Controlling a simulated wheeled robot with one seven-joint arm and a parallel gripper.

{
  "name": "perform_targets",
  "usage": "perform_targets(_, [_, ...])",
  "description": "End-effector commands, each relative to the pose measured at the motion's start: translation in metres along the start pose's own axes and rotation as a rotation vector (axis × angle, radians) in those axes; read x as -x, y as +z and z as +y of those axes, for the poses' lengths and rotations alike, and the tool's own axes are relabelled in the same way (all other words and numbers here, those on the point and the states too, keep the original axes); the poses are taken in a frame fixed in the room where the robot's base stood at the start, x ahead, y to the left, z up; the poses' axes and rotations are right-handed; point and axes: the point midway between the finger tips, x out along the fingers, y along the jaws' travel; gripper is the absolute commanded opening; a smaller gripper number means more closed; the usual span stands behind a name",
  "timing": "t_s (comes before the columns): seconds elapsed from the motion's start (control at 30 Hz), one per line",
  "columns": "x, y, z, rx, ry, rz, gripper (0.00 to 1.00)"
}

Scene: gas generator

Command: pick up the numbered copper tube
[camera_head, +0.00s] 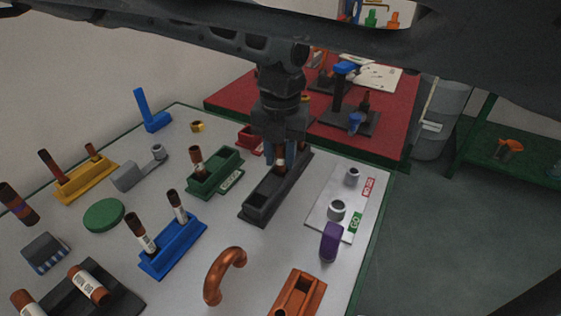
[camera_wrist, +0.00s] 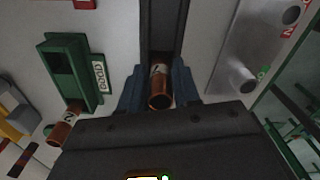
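The numbered copper tube (camera_wrist: 160,88) stands upright in the long black holder (camera_head: 256,207), with a white label band below its open rim. Its number is too small to read surely. In the head view the tube (camera_head: 279,163) shows at the holder's far end, partly hidden by my gripper (camera_head: 281,157). My gripper reaches down from above. Its two blue fingers stand either side of the tube, with narrow gaps that suggest it is open around the tube. In the wrist view my gripper (camera_wrist: 159,84) also straddles it.
A green holder (camera_head: 215,172) with a tube stands close on the left, a blue holder (camera_head: 172,250) with two labelled tubes nearer. A white plate (camera_head: 330,205) with two metal sockets lies right. A bent copper pipe (camera_head: 222,272) and purple piece (camera_head: 331,242) lie in front.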

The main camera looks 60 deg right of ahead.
Motion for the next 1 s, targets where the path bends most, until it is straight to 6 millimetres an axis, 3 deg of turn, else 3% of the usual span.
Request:
perform_targets(0.3, [0.000,0.000,0.000,0.000,-0.001,0.000,0.01])
perform_targets(0.67, [0.005,0.000,0.000,0.000,0.001,-0.001,0.00])
perform_targets(0.97, [0.042,-0.001,0.002,0.004,0.003,-0.002,0.00])
perform_targets(1.0, [0.045,0.003,-0.006,0.000,0.001,-0.002,0.00])
